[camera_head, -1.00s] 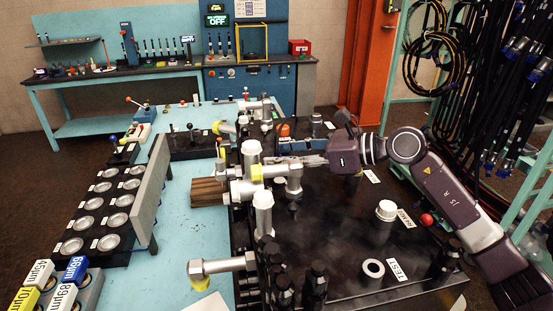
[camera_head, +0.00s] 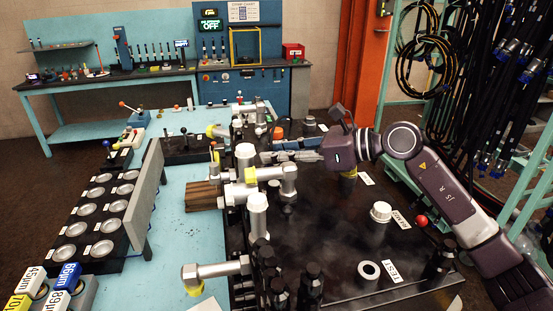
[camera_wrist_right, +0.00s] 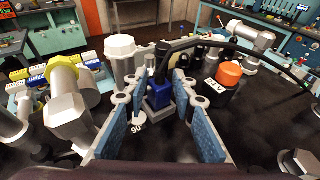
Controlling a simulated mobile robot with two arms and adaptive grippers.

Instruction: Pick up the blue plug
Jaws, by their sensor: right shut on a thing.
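The blue plug (camera_wrist_right: 159,93) shows in the right wrist view, with a dark upright stem and a black hose at its top. In the head view my right gripper (camera_head: 282,154) reaches in from the right over the black plate, behind the metal pipe fittings. The plug cannot be made out there. Whether its base touches the plate is unclear. My left gripper is not in view.
Metal pipe fittings (camera_head: 270,174) stand close in front of my gripper. An orange-capped part (camera_wrist_right: 229,75) is just right of the plug in the wrist view. The black plate (camera_head: 330,220) has free room at front right. Hoses (camera_head: 490,80) hang at the right.

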